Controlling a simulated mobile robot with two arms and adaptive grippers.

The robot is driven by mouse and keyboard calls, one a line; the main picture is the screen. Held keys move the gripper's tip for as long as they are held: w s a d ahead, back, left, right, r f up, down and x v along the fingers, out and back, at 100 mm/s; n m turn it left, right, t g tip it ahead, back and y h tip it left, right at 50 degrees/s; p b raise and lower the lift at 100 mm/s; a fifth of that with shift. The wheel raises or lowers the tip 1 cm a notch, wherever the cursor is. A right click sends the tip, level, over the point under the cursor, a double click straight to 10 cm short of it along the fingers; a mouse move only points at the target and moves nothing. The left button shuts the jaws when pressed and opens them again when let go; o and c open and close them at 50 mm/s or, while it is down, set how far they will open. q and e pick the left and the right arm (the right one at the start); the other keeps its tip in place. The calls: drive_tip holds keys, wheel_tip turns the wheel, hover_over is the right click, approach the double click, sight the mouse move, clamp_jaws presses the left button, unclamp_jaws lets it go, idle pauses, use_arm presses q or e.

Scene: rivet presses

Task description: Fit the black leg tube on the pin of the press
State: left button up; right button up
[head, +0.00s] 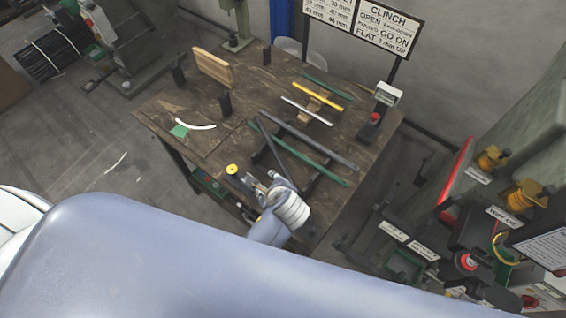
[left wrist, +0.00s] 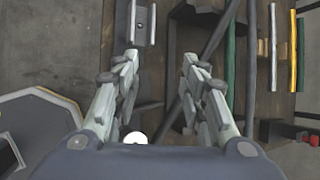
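A dark, nearly black tube (head: 273,148) lies slanted on the wooden table, crossing near the ends of a green tube and a grey tube. In the left wrist view the dark tube (left wrist: 219,30) runs diagonally to the right of the fingers. My left gripper (head: 268,183) is above the table's near edge, beside the tube's near end. In the left wrist view its two fingers (left wrist: 160,75) are apart with nothing between them. My right gripper is not in view. I cannot make out the pin; press equipment (head: 520,195) with yellow fittings stands at the right.
The green tube (head: 318,168) and grey tube (head: 325,151) rest on dark supports. Shorter yellow (head: 318,95) and white (head: 306,111) bars lie farther back. A yellow-topped cylinder (head: 232,170) is left of my gripper. A signboard (head: 375,22) stands behind the table.

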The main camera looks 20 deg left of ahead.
sight(283, 167)
use_arm(q)
drive_tip(key=w+m, duration=0.2)
drive_tip(key=w+d+f+m+t, duration=0.1)
drive_tip(key=w+m, duration=0.1)
drive_tip(key=w+f+m, duration=0.1)
drive_tip(key=w, duration=0.2)
drive_tip(key=shift+d+f+m+y, duration=0.2)
drive_tip(key=shift+d+m+y, duration=0.05)
drive_tip(key=shift+m+y, duration=0.15)
drive_tip(key=shift+w+a+f, duration=0.15)
drive_tip(key=shift+w+f, duration=0.25)
drive_tip(key=shift+w, duration=0.05)
drive_tip(key=f+b, duration=0.1)
drive_tip(key=w+f+b, duration=0.1)
drive_tip(key=w+b, duration=0.1)
drive_tip(key=shift+a+f+b, duration=0.25)
drive_tip(key=shift+f+b, duration=0.15)
drive_tip(key=shift+w+a+f+b, duration=0.3)
drive_tip(key=shift+w+b, duration=0.15)
drive_tip(key=shift+b, duration=0.2)
drive_tip(key=shift+r, duration=0.1)
clamp_jaws()
